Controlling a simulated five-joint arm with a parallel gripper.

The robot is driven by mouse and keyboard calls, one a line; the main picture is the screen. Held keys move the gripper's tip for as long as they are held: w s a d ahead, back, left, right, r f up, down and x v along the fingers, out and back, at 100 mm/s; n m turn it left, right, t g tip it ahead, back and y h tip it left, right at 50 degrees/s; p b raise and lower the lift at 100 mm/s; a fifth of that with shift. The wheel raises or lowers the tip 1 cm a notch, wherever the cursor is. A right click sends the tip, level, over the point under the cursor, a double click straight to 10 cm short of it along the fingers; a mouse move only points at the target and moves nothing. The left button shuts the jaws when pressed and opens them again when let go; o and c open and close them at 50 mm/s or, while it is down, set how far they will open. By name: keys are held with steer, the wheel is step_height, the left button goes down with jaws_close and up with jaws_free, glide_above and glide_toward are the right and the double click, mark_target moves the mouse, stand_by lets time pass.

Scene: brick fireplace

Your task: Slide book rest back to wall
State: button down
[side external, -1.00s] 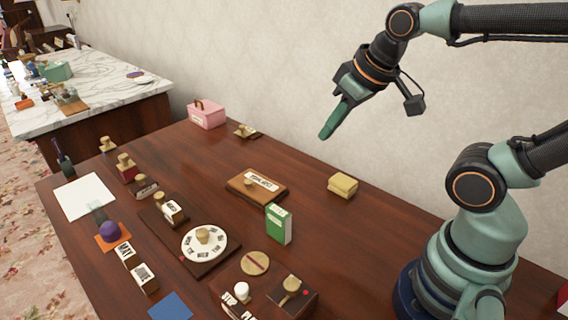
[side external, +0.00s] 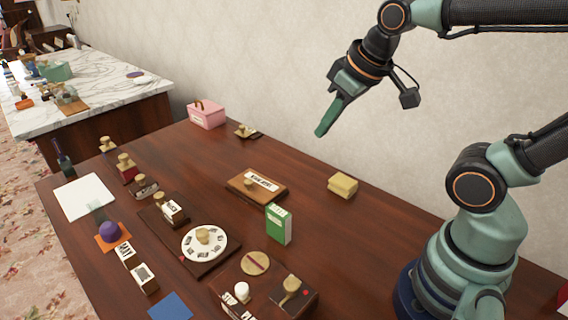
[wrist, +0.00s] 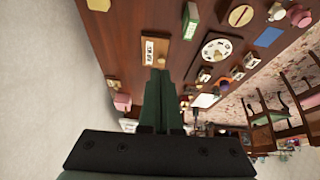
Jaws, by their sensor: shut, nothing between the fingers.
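A brown wooden board (side external: 257,185) with a small knob and a white lettered label lies on the dark wooden table, apart from the wall; I cannot tell for sure that it is the book rest. It also shows in the wrist view (wrist: 147,60), just beyond my fingertips. The pale wall (side external: 290,90) runs along the table's back edge. My gripper (side external: 319,133) is shut and empty, its green fingers pointing down and left, in the air above the back of the table. In the wrist view my gripper (wrist: 161,73) has its fingers together. It appears to touch nothing.
A green box (side external: 279,224) stands upright in front of the board, and a yellow block (side external: 342,186) lies to its right. A pink box (side external: 207,114) is at the back left. A round white dial (side external: 204,243) and several knobbed pieces fill the front. Bare table surrounds the board.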

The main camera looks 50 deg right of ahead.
steer(key=w+a+f+n+g, duration=0.2)
steer(key=w+a+f+n, duration=0.1)
steer(key=w+n, duration=0.5)
steer(key=w+a+f+n+g, duration=0.25)
steer(key=w+n, duration=0.25)
steer(key=w, duration=0.5)
steer(key=w+a+f+n, duration=0.1)
steer(key=f, duration=0.4)
steer(key=w+a+f+n, duration=0.1)
steer(key=f, duration=0.5)
steer(key=w+a+f+n+g, duration=0.1)
steer(key=f+n, duration=0.1)
steer(key=f, duration=0.4)
steer(key=d, duration=0.2)
steer(key=shift+d+r, duration=0.15)
steer(key=shift+d, duration=0.85)
steer(key=d, duration=1.7)
steer(key=shift+s+d, duration=0.1)
steer(key=shift+d, duration=0.05)
